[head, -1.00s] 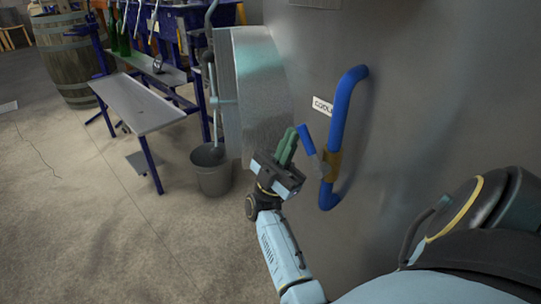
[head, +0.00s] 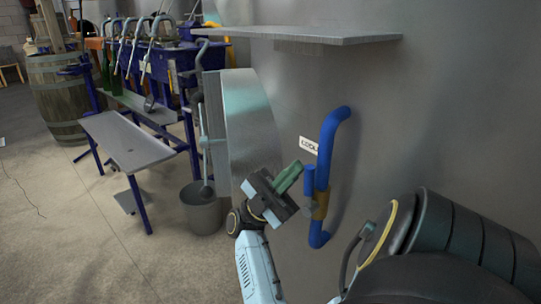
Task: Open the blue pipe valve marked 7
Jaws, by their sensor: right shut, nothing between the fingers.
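The blue pipe (head: 339,135) stands out from the grey metal tank wall, running nearly upright. A brass-coloured valve body (head: 320,205) sits on its lower part. The valve's blue lever handle (head: 309,181) points up, roughly along the pipe and just left of it. I cannot read a 7 on it. My right gripper (head: 293,172) is shut, its green fingers together and empty, pointing up and right. Its fingertips are just left of the lever's upper end; I cannot tell whether they touch. My left gripper is not in view.
A white label (head: 309,145) with partly hidden lettering is beside the pipe. A metal shelf (head: 310,34) juts out above. A grey bucket (head: 202,212), a blue-legged bottling bench (head: 128,142) and a barrel (head: 55,100) stand left. Floor between is mostly clear.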

